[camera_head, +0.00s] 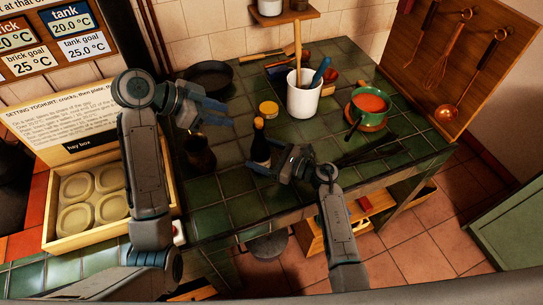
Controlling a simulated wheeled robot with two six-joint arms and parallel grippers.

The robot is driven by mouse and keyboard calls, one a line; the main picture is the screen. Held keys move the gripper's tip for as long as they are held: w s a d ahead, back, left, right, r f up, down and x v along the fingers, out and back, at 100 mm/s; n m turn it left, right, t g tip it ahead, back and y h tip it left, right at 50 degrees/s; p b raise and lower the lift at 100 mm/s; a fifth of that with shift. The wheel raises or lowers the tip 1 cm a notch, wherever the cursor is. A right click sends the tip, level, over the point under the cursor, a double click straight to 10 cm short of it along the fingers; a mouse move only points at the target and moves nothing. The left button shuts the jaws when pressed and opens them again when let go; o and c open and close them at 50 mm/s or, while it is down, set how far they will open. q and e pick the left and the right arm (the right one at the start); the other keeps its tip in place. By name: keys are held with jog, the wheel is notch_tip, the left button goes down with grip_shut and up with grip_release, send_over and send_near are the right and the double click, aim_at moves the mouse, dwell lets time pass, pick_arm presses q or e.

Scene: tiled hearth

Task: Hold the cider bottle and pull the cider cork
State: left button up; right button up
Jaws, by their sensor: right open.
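The cider bottle (261,148) is dark and stands upright on the green tiled top, left of the middle. The tan cider cork (258,123) sits in its neck. My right gripper (265,159) is open low beside the bottle, with its fingers at the bottle's lower body. I cannot tell whether they touch it. My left gripper (225,113) is up and to the left of the cork, apart from it. Its fingers look spread, pointing right, with nothing between them.
A dark jug (200,153) stands left of the bottle. Behind are a yellow-lidded jar (269,109) and a white crock (303,97) of utensils. A green pot (354,112) with orange contents stands right. The hay box (70,243) is left. Tiles between bottle and jug are clear.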

aim_at(254, 127)
jog(key=c, duration=1.4)
jog(key=shift+o, duration=0.2)
pick_arm(q)
jog(key=shift+o, duration=0.6)
jog(key=shift+f, duration=0.15)
jog(key=shift+w+d+f+h, duration=0.4)
jog(key=shift+d+f, duration=0.55)
jog(key=shift+d, duration=0.3)
jog(key=shift+w+d+f+h, duration=0.45)
jog(key=shift+d+f, duration=0.5)
jog(key=shift+d, duration=0.35)
jog(key=shift+w+d+f+h, duration=0.4)
jog(key=shift+d+f, duration=0.55)
jog(key=shift+d, duration=0.3)
